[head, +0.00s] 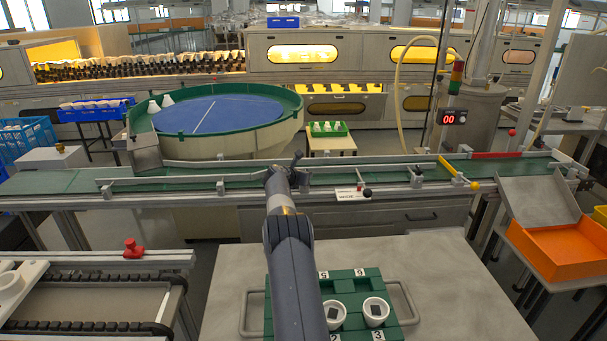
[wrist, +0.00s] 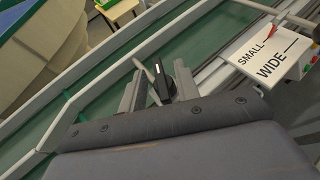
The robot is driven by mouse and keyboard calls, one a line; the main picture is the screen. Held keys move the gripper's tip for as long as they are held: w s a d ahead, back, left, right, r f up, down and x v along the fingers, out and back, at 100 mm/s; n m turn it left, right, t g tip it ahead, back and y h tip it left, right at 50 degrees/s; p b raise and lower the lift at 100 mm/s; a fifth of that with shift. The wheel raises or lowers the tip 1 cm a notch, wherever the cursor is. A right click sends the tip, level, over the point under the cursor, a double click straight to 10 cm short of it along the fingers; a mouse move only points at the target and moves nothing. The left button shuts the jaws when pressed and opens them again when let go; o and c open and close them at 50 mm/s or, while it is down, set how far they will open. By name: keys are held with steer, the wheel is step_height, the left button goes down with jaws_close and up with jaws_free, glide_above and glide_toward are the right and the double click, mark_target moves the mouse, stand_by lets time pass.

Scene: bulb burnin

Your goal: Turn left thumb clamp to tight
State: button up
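In the wrist view a black thumb clamp knob (wrist: 160,86) with a pale mark on it stands at the conveyor's guide rail. The two grey fingers of my gripper (wrist: 158,92) are apart, one on each side of the knob. I cannot tell whether either finger touches it. In the head view my gripper (head: 285,172) is over the near edge of the green conveyor (head: 240,184), and my arm hides most of what is under it. The clamp's tight or loose state cannot be read.
A white SMALL/WIDE sign (wrist: 262,52) with a red pointer is right of the knob; it also shows in the head view (head: 350,194). A guide rail (head: 160,182) runs along the belt. Nearer me, a green tray (head: 357,273) with white cups lies on a grey table (head: 460,290).

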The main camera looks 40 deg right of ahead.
steer(key=shift+r, duration=0.25)
steer(key=shift+s+a+r, duration=0.15)
steer(key=shift+a+r, duration=0.05)
steer(key=shift+a, duration=0.1)
steer(key=b+v, duration=0.1)
steer(key=v, duration=0.8)
steer(key=shift+a+b, duration=0.35)
steer(key=shift+a, duration=0.1)
steer(key=shift+s, duration=0.1)
steer(key=shift+n+t, duration=0.4)
steer(key=shift+s+d+p+x, duration=0.1)
steer(key=shift+s+p+x, duration=0.1)
steer(key=shift+p+x, duration=2.1)
steer(key=shift+s+d+p+x, duration=0.15)
steer(key=shift+p+x, duration=1.35)
steer(key=shift+x, duration=1.6)
